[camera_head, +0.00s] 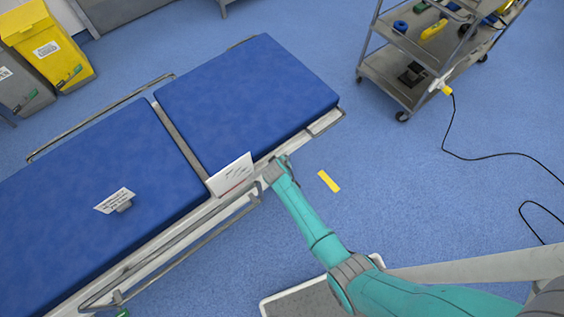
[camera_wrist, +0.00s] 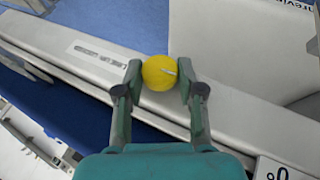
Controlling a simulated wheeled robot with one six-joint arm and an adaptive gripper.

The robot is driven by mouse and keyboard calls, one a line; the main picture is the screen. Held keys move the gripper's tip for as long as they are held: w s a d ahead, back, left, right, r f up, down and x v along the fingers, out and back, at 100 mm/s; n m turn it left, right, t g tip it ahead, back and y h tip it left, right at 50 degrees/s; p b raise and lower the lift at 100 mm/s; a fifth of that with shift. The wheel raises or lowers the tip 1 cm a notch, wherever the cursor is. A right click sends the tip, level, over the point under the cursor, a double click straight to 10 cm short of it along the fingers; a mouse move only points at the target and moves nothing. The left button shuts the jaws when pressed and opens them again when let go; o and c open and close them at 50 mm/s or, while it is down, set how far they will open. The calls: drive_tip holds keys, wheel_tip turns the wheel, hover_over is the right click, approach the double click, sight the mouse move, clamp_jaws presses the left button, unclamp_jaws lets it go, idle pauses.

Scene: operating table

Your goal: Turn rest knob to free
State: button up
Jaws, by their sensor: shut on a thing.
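In the head view my gripper (camera_head: 276,170) is at the table's near side, beside the joint between the two blue pads, and the knob is hidden there. A printed label (camera_wrist: 100,55) lies on the rail left of the knob, only partly legible. Another label (camera_wrist: 278,172) is cut off at the lower right.
A white placard (camera_head: 232,175) stands close to my gripper. A metal side rail (camera_head: 185,245) runs along the table's near side. A small sign (camera_head: 114,201) rests on the left blue pad. A grey trolley (camera_head: 405,75) stands at upper right. Floor between trolley and table is open.

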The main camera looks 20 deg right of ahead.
drive_tip(key=o, duration=1.2)
drive_tip(key=shift+c, duration=0.2)
drive_tip(key=v, duration=1.2)
